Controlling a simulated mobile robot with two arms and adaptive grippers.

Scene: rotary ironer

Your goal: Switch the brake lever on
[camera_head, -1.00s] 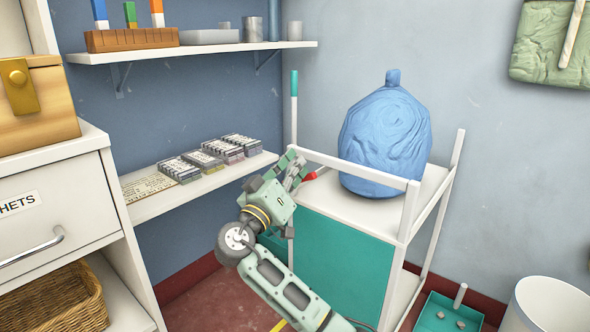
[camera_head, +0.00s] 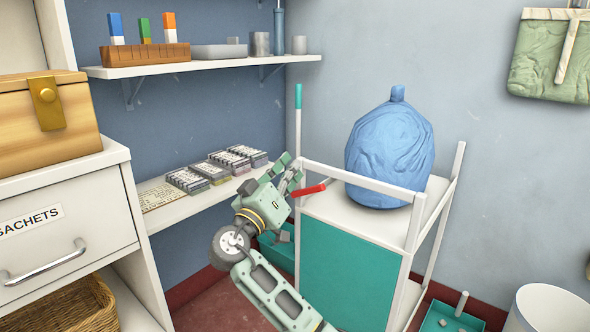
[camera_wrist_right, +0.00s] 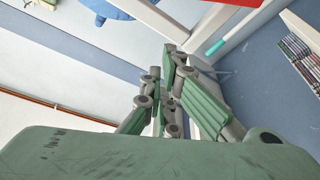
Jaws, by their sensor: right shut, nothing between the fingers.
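The brake lever has a red handle (camera_head: 308,189) at the front left corner of a white trolley, with a thin grey stem behind its right end. The handle lies nearly level in the head view. My right gripper (camera_head: 291,168) is shut and empty, just left of the handle and slightly above it in the picture. I cannot tell whether they touch. In the right wrist view, the shut fingers (camera_wrist_right: 170,75) point toward the trolley frame, and a red part (camera_wrist_right: 232,2) is cut off at the top edge. My left gripper is out of view.
The white trolley (camera_head: 410,225) with a teal panel carries a blue bundle (camera_head: 390,150). A low shelf (camera_head: 165,212) with several small packs is left of my arm. A drawer cabinet (camera_head: 70,240) stands at the left. A white bin (camera_head: 550,305) is at the lower right.

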